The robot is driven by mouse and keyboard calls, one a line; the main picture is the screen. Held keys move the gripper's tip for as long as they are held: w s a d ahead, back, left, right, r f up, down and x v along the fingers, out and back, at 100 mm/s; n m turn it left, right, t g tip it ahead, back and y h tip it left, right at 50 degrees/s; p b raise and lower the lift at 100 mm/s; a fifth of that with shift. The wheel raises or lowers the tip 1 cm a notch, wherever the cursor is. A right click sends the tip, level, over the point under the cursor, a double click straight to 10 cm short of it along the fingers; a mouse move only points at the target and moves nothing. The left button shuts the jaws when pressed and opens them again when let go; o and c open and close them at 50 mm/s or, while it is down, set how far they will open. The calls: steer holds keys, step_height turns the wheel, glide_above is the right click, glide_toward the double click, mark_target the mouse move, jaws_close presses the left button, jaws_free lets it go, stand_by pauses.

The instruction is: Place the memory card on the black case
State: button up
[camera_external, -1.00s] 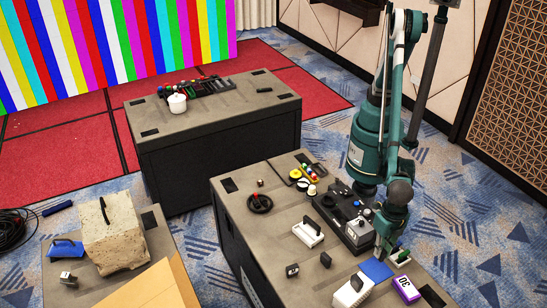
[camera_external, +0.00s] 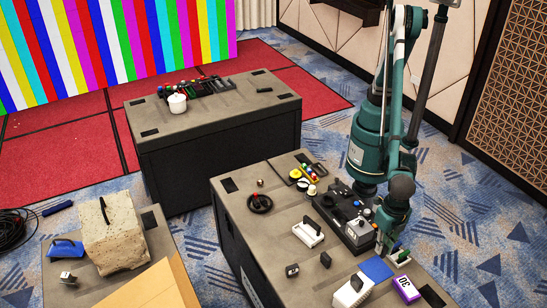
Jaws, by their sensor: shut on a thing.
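My gripper (camera_external: 383,252) is at the end of the green arm, low over the near table (camera_external: 268,250), just behind a blue flat piece (camera_external: 377,268). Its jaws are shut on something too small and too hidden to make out. I cannot single out the memory card. A black case-like unit (camera_external: 362,241) with pale and dark parts on it lies just left of my gripper. Two small dark blocks (camera_external: 292,270) (camera_external: 326,260) stand further left. I cannot tell for certain which of these is the black case.
A white block (camera_external: 350,291) and a purple box (camera_external: 406,288) stand in front of my gripper. A green-and-white piece (camera_external: 400,256) is close on its right. A white handled piece (camera_external: 308,233) and a black ring-shaped piece (camera_external: 260,203) lie left. The table's front left is clear.

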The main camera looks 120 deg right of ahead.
stand_by(0.4)
steer(key=w+d+m, duration=0.5)
steer(key=w+d, duration=2.2)
steer(key=w, duration=0.1)
steer(key=w+d+m, duration=0.1)
steer(key=w+d, duration=0.3)
steer(key=d, duration=0.9)
steer(key=w+d+m, duration=0.2)
steer(key=w+d, duration=0.3)
steer(key=d, duration=0.7)
steer(key=w+d+m, duration=0.1)
steer(key=w+d, duration=0.3)
steer(key=d, duration=0.9)
steer(key=s+d+m, duration=0.3)
steer(key=d+m, duration=0.1)
steer(key=d, duration=3.5)
steer(key=s+d+m, duration=0.1)
steer(key=s+d, duration=0.6)
steer(key=d, duration=0.5)
steer(key=s+d+m, duration=0.2)
steer(key=s+d, duration=0.5)
steer(key=d, duration=0.5)
steer(key=s+d+m, duration=0.1)
steer(key=s+d, duration=0.7)
steer(key=d, duration=0.5)
